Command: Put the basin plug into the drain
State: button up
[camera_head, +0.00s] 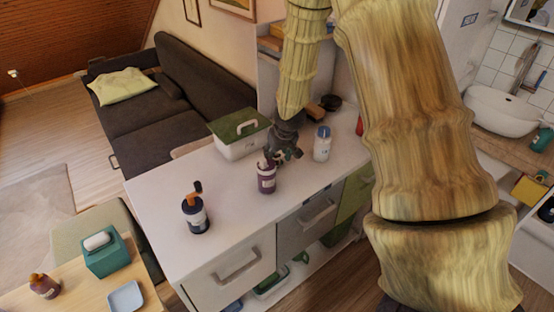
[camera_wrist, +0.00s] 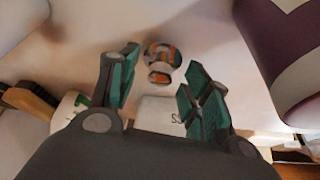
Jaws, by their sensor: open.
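A small shiny round metal piece (camera_wrist: 163,56), which looks like the basin plug, lies on the white counter in the wrist view. It shows just beyond and between my open fingertips, with no clear contact. My gripper (camera_wrist: 160,82) is open and points down at the counter; in the head view my gripper (camera_head: 287,155) is low over the counter, between a purple bottle and a white bottle. The plug cannot be made out in the head view. The white basin (camera_head: 508,108) is at the upper right in the head view; its drain cannot be made out.
The purple bottle (camera_head: 266,178) stands close to my gripper, and the blue-capped white bottle (camera_head: 322,144) is on its right. The counter's front left is mostly clear.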

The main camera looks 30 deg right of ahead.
jog(key=shift+x, duration=0.85)
jog(key=c, duration=0.8)
jog(key=shift+r, duration=0.1)
jog(key=shift+r+b, duration=0.3)
jog(key=shift+r, duration=0.95)
jog(key=s+b, duration=0.1)
jog(key=s, duration=0.4)
jog(key=s+r+b, duration=0.1)
jog(key=s, duration=0.4)
jog(key=s+d+r+b, duration=0.1)
jog(key=s, duration=0.5)
jog(key=shift+r+b, duration=0.15)
jog(key=shift+b, duration=0.25)
